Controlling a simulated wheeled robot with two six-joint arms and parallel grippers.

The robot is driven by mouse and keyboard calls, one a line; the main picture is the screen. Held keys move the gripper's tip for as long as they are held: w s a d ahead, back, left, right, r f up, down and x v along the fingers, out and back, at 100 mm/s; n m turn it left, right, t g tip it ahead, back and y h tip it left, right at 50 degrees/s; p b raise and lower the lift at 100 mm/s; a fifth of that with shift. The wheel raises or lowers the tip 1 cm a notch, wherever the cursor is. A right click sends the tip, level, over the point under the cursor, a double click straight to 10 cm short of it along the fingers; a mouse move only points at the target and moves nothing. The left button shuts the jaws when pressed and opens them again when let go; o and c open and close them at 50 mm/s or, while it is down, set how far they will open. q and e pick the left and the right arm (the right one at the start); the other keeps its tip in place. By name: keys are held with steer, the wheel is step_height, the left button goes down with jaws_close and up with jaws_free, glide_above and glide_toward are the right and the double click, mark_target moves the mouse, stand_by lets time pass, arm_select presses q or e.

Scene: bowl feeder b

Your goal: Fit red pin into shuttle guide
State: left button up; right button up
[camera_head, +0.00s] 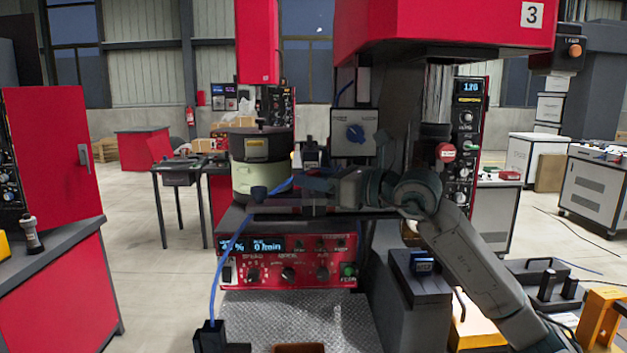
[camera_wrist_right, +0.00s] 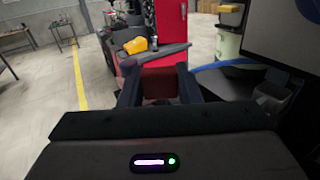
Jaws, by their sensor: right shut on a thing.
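My right gripper (camera_head: 302,190) reaches in from the right in front of the bowl feeder, above the red control panel. In the right wrist view its two dark fingers (camera_wrist_right: 158,78) are shut on a dark red piece (camera_wrist_right: 158,88), which I take for the red pin. Only its shaded near face shows between the fingers. In the head view the pin is too small and dark to make out. The shuttle guide cannot be told apart from the dark parts around the gripper. My left gripper is in neither view.
The feeder bowl (camera_head: 257,178) stands just behind the gripper. A blue hose (camera_head: 233,258) loops down at the left. The control panel (camera_head: 288,263) lies below, and a box with a blue dial (camera_head: 354,133) stands behind. A red cabinet (camera_head: 55,290) is at the far left.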

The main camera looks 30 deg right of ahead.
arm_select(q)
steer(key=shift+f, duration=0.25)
arm_select(e)
steer(key=shift+f, duration=0.15)
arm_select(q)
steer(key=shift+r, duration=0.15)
arm_select(e)
steer(key=shift+r, duration=0.2)
steer(key=shift+r+p, duration=1.65)
steer(key=shift+r, duration=0.6)
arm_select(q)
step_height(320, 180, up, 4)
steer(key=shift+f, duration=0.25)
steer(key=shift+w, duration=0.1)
arm_select(e)
steer(key=shift+f, duration=0.1)
arm_select(q)
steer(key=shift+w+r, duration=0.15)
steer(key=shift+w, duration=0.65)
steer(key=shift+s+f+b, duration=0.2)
steer(key=shift+b, duration=0.1)
